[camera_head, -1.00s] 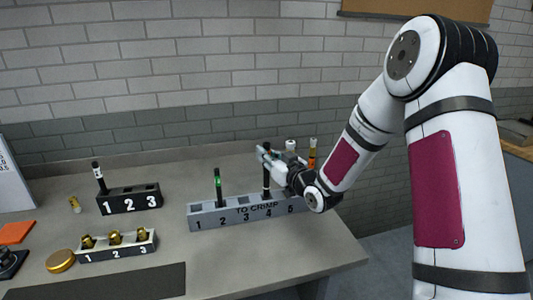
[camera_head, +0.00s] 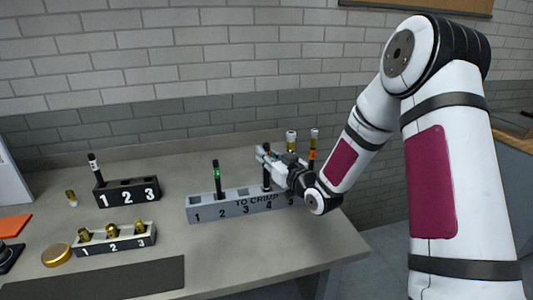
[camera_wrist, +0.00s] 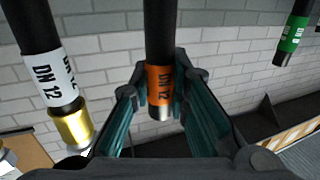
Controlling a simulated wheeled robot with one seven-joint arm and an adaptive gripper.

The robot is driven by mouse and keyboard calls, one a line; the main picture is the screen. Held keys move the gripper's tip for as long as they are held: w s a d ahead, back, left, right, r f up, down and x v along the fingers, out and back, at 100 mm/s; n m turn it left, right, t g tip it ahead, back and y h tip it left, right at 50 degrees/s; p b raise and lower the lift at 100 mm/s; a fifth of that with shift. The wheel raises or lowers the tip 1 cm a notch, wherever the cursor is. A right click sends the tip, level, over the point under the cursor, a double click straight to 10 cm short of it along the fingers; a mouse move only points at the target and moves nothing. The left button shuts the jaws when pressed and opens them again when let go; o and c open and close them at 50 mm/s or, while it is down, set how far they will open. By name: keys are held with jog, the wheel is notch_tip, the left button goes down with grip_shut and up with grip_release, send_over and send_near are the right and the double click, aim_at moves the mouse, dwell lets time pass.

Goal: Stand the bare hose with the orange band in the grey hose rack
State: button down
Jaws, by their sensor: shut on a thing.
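The bare hose with the orange band (camera_wrist: 159,85) shows between my fingers in the wrist view, its black body running off the top edge. My gripper (camera_head: 265,154) is shut on it; in the head view the fingers hide its band. The held black hose (camera_head: 267,178) is upright at the number 4 position of the grey "TO CRIMP" hose rack (camera_head: 225,213). I cannot tell how deep its lower end sits. A green-banded hose (camera_head: 217,178) stands at number 2, and shows in the wrist view (camera_wrist: 292,36).
Two hoses with gold fittings (camera_head: 291,141) (camera_head: 313,137) stand just behind and right of my gripper. A white-banded hose with a gold fitting (camera_wrist: 72,125) is close beside my fingers. A black rack (camera_head: 108,198) and a fittings holder (camera_head: 90,250) stand left. Bench between is clear.

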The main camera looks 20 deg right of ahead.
jog(key=shift+f+b, duration=0.8)
jog(key=shift+f, duration=0.8)
jog(key=c, duration=1.5)
grip_release()
jog(key=shift+o, duration=0.2)
jog(key=shift+s, duration=0.1)
jog(key=v, duration=1.2)
